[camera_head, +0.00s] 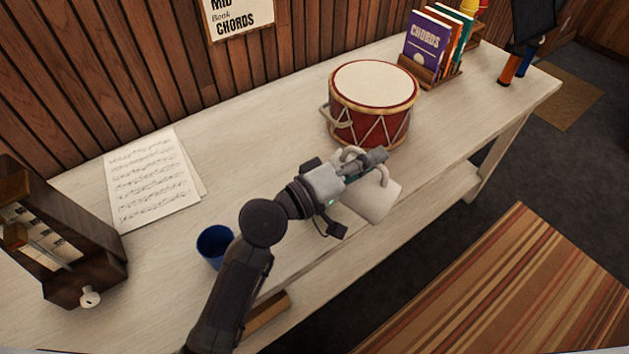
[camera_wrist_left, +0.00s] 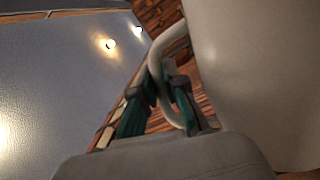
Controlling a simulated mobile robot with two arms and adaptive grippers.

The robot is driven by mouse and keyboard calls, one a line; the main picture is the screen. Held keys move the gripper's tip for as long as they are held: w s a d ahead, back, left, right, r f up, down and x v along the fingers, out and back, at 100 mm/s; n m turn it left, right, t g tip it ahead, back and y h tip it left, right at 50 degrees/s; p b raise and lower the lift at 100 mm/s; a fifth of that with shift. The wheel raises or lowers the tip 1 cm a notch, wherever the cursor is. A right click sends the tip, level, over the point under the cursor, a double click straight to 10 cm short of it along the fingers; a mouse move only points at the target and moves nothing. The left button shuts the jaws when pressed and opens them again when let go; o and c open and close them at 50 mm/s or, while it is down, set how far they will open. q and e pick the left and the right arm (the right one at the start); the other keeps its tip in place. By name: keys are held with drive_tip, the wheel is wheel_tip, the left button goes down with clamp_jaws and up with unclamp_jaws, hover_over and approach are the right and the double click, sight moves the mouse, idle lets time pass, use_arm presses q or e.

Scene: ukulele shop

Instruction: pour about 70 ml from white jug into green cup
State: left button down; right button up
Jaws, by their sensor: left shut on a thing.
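The white jug (camera_head: 372,202) is held up over the front edge of the long pale table, partly hidden behind my left gripper (camera_head: 378,168). In the left wrist view the teal fingers (camera_wrist_left: 160,108) are closed on the jug's looped handle (camera_wrist_left: 158,68), and the jug's pale body (camera_wrist_left: 255,75) fills the right side. The jug's mouth and contents are hidden, and its exact tilt is unclear. No green cup is visible in either view; the only cup is a blue one (camera_head: 213,245), left of my left forearm. My right gripper is out of view.
A red drum (camera_head: 368,118) stands on the table (camera_head: 265,130) just behind the jug. Sheet music (camera_head: 150,185) and a dark wooden box (camera_head: 75,245) are at left. Books (camera_head: 432,45) stand at the far right. Bare tabletop lies between sheets and drum.

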sight(391, 191)
use_arm(q)
drive_tip(key=shift+w+a+r+n, duration=0.35)
drive_tip(key=shift+w+a, duration=0.15)
drive_tip(key=shift+a, duration=0.1)
idle(1.1)
drive_tip(key=shift+s, duration=0.1)
drive_tip(key=shift+a+r+n, duration=0.1)
drive_tip(key=shift+r+n, duration=0.1)
drive_tip(key=shift+n, duration=0.05)
idle(0.8)
drive_tip(key=s+d+m, duration=0.1)
drive_tip(key=d+f, duration=0.1)
drive_tip(key=shift+s+d+f+m+p, duration=0.1)
drive_tip(key=shift+s+d+m+p, duration=0.2)
drive_tip(key=shift+s+d+m, duration=0.1)
drive_tip(key=d+f+m, duration=0.1)
drive_tip(key=s+d+f+m+g+y+p, duration=0.1)
drive_tip(key=f, duration=0.1)
drive_tip(key=shift+m, duration=0.3)
drive_tip(key=shift+s+d+f+m+y+p, duration=0.1)
drive_tip(key=shift+s+f+m+y+p, duration=0.1)
drive_tip(key=shift+f+m+y+p, duration=0.3)
drive_tip(key=shift+s+d+f, duration=0.1)
drive_tip(key=shift+d+f, duration=0.1)
drive_tip(key=shift+f, duration=0.25)
idle(0.3)
